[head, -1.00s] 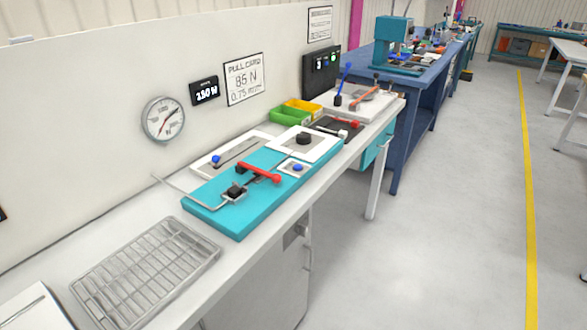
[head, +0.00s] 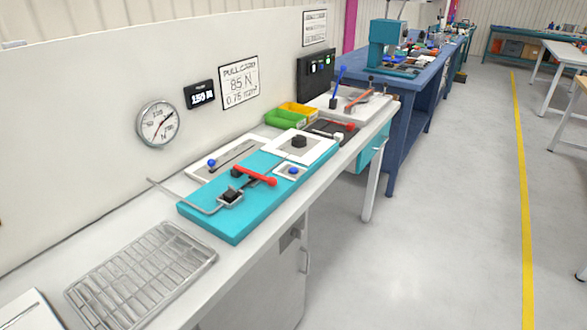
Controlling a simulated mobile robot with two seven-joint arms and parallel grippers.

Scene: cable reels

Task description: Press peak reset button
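No button in the head view carries a readable "peak reset" label. A small blue button (head: 292,171) sits on a white square plate on the teal fixture board (head: 215,221). A blue knob (head: 211,162) stands on a white slotted panel (head: 198,172) behind the board. The teal board also bears a red-handled lever (head: 258,176), a black block (head: 230,196) and a white plate with a dark knob (head: 299,141). Neither of my grippers is in view.
A wire rack (head: 140,272) lies on the white bench in front. Green (head: 285,119) and yellow (head: 299,109) bins stand behind the board. A blue workbench (head: 410,95) is farther back. The grey floor (head: 430,240) to the right is clear, with a yellow line.

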